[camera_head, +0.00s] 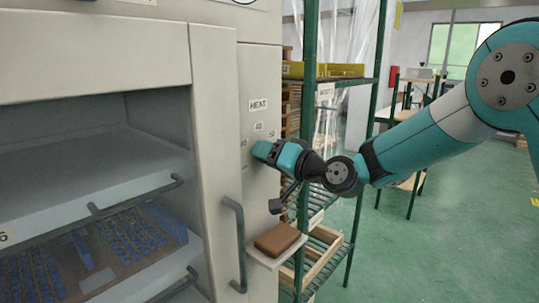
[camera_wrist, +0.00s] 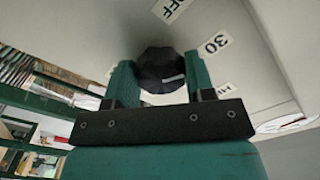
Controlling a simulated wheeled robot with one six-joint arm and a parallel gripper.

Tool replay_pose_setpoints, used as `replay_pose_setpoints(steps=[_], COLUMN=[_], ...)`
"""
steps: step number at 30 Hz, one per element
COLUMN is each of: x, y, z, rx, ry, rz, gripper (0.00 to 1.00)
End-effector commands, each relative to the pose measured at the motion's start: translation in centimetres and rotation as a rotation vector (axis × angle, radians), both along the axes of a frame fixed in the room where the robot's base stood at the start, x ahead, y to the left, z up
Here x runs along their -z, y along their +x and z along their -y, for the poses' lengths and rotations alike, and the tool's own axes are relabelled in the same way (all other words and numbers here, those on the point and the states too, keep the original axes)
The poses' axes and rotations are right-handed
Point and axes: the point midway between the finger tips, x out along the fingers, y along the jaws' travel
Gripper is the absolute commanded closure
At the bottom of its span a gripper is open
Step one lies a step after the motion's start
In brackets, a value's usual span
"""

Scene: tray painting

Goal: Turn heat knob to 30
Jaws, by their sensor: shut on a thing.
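The heat knob (camera_wrist: 161,66) is dark and round in the wrist view, with a short pale mark on its lower right part. My gripper (camera_wrist: 158,85) has one finger on each side of it and is shut on it. White labels reading OFF (camera_wrist: 172,8) and 30 (camera_wrist: 215,43) lie on the panel near the knob, and a partly hidden label (camera_wrist: 222,88) is lower right. I cannot tell exactly which label the mark points to. In the head view my gripper (camera_head: 260,150) is against the panel below the HEAT label (camera_head: 258,104), hiding the knob.
The oven cabinet (camera_head: 215,120) stands at left, its front open on trays of blue items (camera_head: 128,236). A vertical handle (camera_head: 239,240) and a small ledge with a brown block (camera_head: 277,239) are below my gripper. A green-framed shelf (camera_head: 308,110) stands close behind.

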Motion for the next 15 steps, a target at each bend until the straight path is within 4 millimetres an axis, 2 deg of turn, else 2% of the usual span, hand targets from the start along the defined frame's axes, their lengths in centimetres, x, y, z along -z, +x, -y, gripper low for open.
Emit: replay_pose_setpoints(steps=[15], x=[0.08], y=[-0.09], z=[-0.04], rx=[-0.002], ry=[0.054], rz=[-0.073], gripper=[0.74])
